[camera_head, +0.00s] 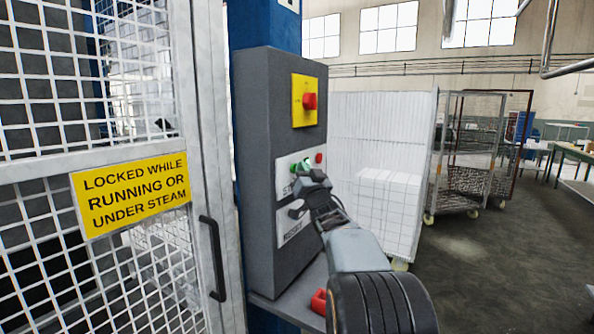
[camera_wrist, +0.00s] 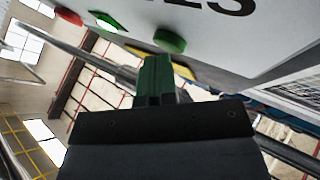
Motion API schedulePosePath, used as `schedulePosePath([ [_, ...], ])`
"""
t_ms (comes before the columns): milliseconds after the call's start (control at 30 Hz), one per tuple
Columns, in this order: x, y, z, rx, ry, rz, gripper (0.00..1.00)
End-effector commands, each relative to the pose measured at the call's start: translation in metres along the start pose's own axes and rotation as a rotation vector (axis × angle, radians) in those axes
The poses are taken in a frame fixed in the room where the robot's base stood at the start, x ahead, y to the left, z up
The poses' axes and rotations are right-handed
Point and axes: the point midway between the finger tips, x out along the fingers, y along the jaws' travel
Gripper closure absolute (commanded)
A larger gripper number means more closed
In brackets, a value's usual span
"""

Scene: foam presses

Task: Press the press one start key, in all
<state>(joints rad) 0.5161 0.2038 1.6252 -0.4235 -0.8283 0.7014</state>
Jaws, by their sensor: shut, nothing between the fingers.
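The grey control box (camera_head: 262,150) carries a pale panel with a partly hidden label beginning "ST". A round green key (camera_wrist: 170,40) projects from this panel in the wrist view; in the head view its green (camera_head: 296,167) shows just above my gripper. My gripper (camera_head: 302,182) is shut and empty in front of the panel. Its narrow closed tip (camera_wrist: 155,68) appears just below the green key in the wrist view. I cannot tell whether they touch. A lit green lamp (camera_wrist: 107,22) and a red lamp (camera_wrist: 68,15) sit beside the key.
A red stop button (camera_head: 309,101) on a yellow plate is higher on the box. A black knob (camera_head: 297,209) above a RESET label is close below my gripper. A mesh gate (camera_head: 60,250) stands left; wire carts (camera_head: 470,150) stand right.

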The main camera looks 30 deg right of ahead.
Motion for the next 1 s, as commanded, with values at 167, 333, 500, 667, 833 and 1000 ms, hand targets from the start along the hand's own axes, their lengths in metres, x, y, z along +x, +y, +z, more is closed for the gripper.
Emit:
schedulePosePath([
  [167, 0.0, 0.0, 0.001, 0.0, -0.001, -0.001, 1.0],
  [333, -0.001, 0.0, 0.0, 0.0, -0.001, -0.001, 1.0],
  [500, -0.005, 0.003, -0.002, -0.002, -0.001, -0.001, 1.0],
  [667, -0.01, 0.008, -0.006, -0.001, 0.0, 0.001, 1.0],
  [833, -0.012, 0.009, -0.008, -0.001, -0.001, 0.0, 1.0],
  [1000, -0.012, 0.009, -0.008, -0.001, -0.001, 0.0, 1.0],
])
